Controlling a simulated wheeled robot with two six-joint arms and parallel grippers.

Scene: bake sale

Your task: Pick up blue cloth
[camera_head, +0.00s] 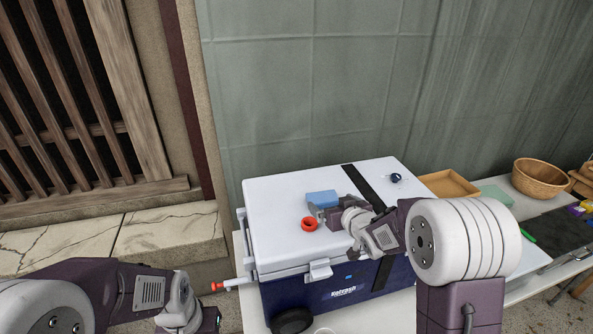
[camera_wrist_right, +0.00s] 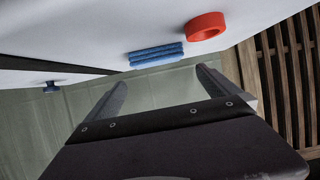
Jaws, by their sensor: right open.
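The blue cloth (camera_head: 322,198) is a small folded stack on the white lid of a cooler. In the right wrist view the cloth (camera_wrist_right: 155,55) shows its layered edge beyond the fingertips, roughly between them. My right gripper (camera_head: 317,212) is at the near side of the cloth, open and empty; its two spread fingers (camera_wrist_right: 160,88) also show in the wrist view, apart from the cloth. My left gripper (camera_head: 213,320) is low at the bottom left, partly cut off by the frame edge, and its jaws cannot be made out.
An orange-red ring (camera_head: 309,224) lies close to the cloth. The cooler lid (camera_head: 275,205) also has a black strap (camera_head: 357,180) and a small dark blue round item (camera_head: 396,178). A wooden tray (camera_head: 449,184) and a wicker basket (camera_head: 541,178) stand to the right.

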